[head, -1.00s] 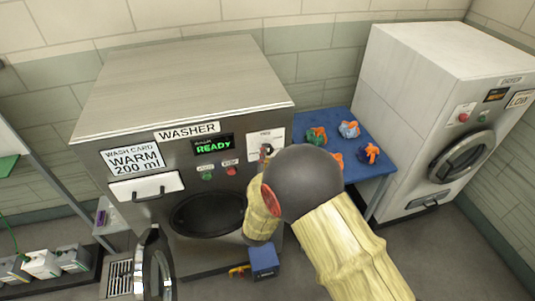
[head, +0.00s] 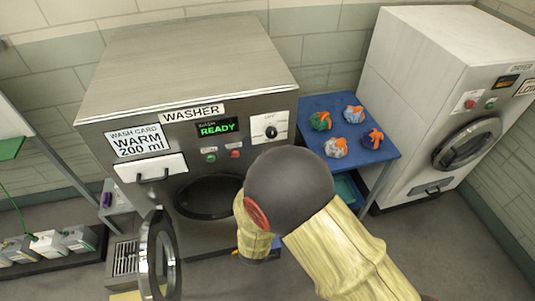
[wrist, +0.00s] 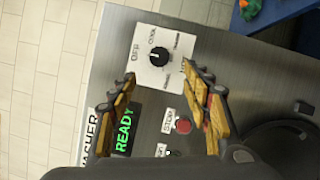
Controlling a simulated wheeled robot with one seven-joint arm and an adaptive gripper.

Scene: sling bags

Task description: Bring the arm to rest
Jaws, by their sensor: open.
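My arm (head: 345,250) reaches forward in the head view, in front of the washer's right side. My gripper is hidden behind my arm there. In the wrist view my gripper (wrist: 165,105) is open and empty, its two fingers apart in front of the washer panel. The dial (wrist: 158,57) and the red button (wrist: 183,125) show between and beyond the fingers. I cannot tell whether a fingertip touches the panel. The dial also shows in the head view (head: 271,132).
The washer (head: 190,75) shows READY, with its round door (head: 158,258) swung open. A blue table (head: 320,104) holds several tied bundles. A dryer (head: 425,90) stands right. Cartons (head: 48,243) sit low at left.

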